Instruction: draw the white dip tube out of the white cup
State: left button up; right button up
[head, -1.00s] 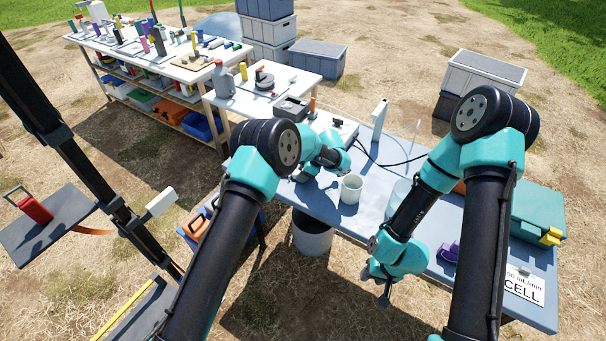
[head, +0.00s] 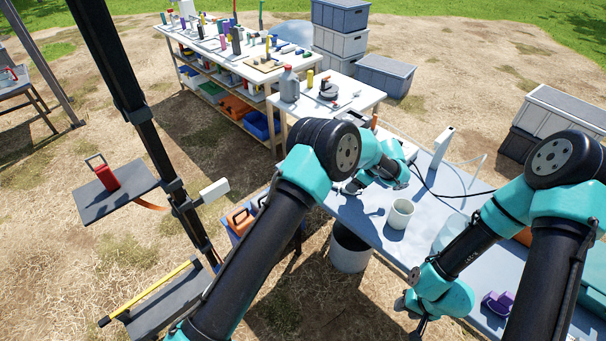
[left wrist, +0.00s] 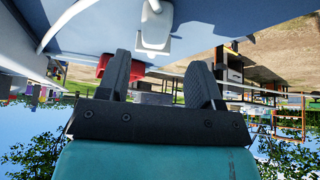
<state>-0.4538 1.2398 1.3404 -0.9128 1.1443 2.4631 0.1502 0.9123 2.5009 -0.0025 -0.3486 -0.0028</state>
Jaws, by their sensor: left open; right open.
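A white cup (head: 399,214) stands upright on the blue-grey table (head: 375,232). A thin pale tube (head: 475,172) curves up further back on the table; I cannot tell whether it is the dip tube, and no tube clearly shows in the cup. My left gripper (head: 350,188) is open, low over the table just left of the cup and apart from it. In the left wrist view, its two dark fingers (left wrist: 163,85) are spread with nothing between them. My right gripper (head: 412,318) is open near the table's front edge, mostly hidden by its own wrist.
A white upright block (head: 442,147) and a dark cable (head: 455,193) lie beyond the cup. A purple item (head: 498,302) sits at right. A pale bucket (head: 349,250) stands below the table edge. The left wrist view shows a white fitting (left wrist: 155,27) and a red object (left wrist: 118,68).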

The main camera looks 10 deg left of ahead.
pick_arm(q)
jog(key=shift+a+r, duration=0.2)
jog(key=shift+r, duration=0.3)
jog(key=shift+a+r, duration=0.2)
jog(key=shift+r, duration=0.3)
jog(key=s+a+f+g+h, duration=0.1)
jog(key=s+a+h, duration=0.2)
jog(key=a, duration=0.4)
jog(key=s+a+f+h, duration=0.2)
jog(key=a+h, duration=0.1)
jog(key=a, duration=0.4)
jog(key=a+r+h, duration=0.1)
jog(key=h, duration=0.1)
jog(key=w+a+r+n+h, duration=0.1)
jog(key=r+h, duration=0.1)
jog(key=a+r+h, duration=0.1)
jog(key=shift+w+a+r+n+h, duration=0.2)
jog(key=shift+a+r+n+h, duration=0.1)
jog(key=shift+n+h, duration=0.1)
jog(key=shift+f, duration=0.1)
